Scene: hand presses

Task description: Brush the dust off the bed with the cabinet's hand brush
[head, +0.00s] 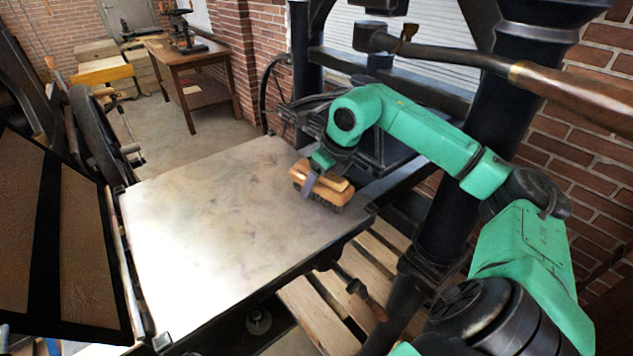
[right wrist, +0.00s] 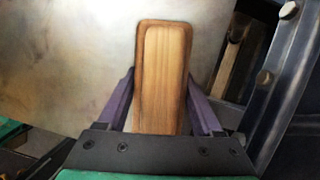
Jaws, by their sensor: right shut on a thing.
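The hand brush (head: 331,186) has a light wooden handle on a wooden block with dark bristles below. It is at the right far part of the pale metal bed (head: 215,235) of the press. In the right wrist view the brush's wooden back (right wrist: 165,75) stands between the two purple fingers (right wrist: 163,100). The bristles look to be on or just above the bed; I cannot tell which. Faint greyish smudges show on the bed, and I cannot tell whether they are dust. My left gripper is not in view.
The press's dark column (head: 455,140) and a long wooden-handled bar (head: 575,95) stand close to my right arm. A dark framed panel (head: 80,250) is at the left. A wooden table (head: 190,75) stands behind. The bed's middle and left are clear.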

